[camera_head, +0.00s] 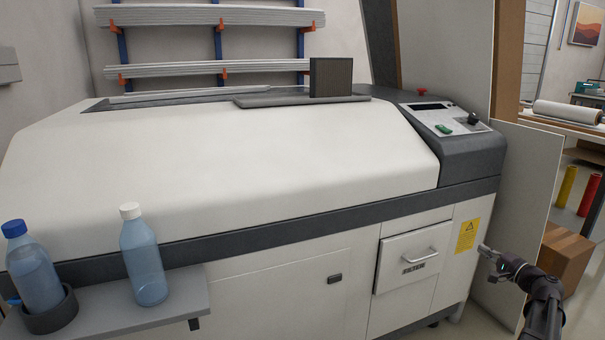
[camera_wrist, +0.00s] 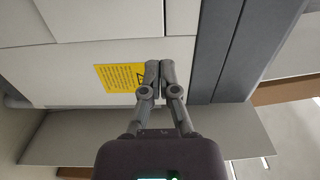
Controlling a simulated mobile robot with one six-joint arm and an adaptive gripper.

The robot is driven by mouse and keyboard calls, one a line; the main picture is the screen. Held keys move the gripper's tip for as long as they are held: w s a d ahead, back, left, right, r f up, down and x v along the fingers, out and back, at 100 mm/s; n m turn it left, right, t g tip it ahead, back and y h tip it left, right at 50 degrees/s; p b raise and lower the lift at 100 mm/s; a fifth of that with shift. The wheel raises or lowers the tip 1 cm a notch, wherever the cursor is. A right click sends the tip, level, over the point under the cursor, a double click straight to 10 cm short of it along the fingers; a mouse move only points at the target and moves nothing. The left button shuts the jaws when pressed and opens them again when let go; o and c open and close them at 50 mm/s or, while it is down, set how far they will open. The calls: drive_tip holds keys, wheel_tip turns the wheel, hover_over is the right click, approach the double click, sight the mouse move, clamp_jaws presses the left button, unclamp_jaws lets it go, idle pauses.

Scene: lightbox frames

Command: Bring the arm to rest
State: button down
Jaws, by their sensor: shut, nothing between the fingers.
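My gripper (camera_head: 484,248) is at the right in the head view, in front of the right end of the large white machine (camera_head: 230,150). In the wrist view my gripper (camera_wrist: 159,68) shows its two fingertips together, shut with nothing between them. The fingers appear close to the machine's white lower panel, beside a yellow warning label (camera_wrist: 120,78). I cannot tell whether they touch the panel. The same label shows in the head view (camera_head: 467,236). My dark arm reaches up from the lower right.
A grey shelf (camera_head: 100,305) holds a blue-capped bottle (camera_head: 35,268) in a dark holder and a white-capped bottle (camera_head: 143,255). A drawer (camera_head: 405,258) with a handle is left of the label. A leaning board (camera_head: 515,200) and cardboard box (camera_head: 565,258) stand at right.

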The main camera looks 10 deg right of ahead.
drive_tip(key=a+f+n+g+y+p, duration=0.1)
drive_tip(key=a+f+n+g, duration=0.2)
drive_tip(key=a, duration=0.6)
drive_tip(key=a+f+n+g+p, duration=0.1)
drive_tip(key=a+f+n+g, duration=0.15)
drive_tip(key=a, duration=0.65)
drive_tip(key=a+f+n+g+y+p, duration=0.1)
drive_tip(key=a+f+n+g, duration=0.2)
drive_tip(key=a, duration=0.7)
drive_tip(key=s+a+f+n+g+h+p, duration=0.35)
drive_tip(key=s+a+n+g+h, duration=0.45)
drive_tip(key=s+a, duration=0.7)
wheel_tip(320, 180, up, 38)
drive_tip(key=w+m+p, duration=0.1)
drive_tip(key=m+p, duration=0.1)
drive_tip(key=p, duration=3.6)
drive_tip(key=shift+w+a+y, duration=0.25)
drive_tip(key=shift+a+y, duration=0.15)
drive_tip(key=shift+g, duration=0.25)
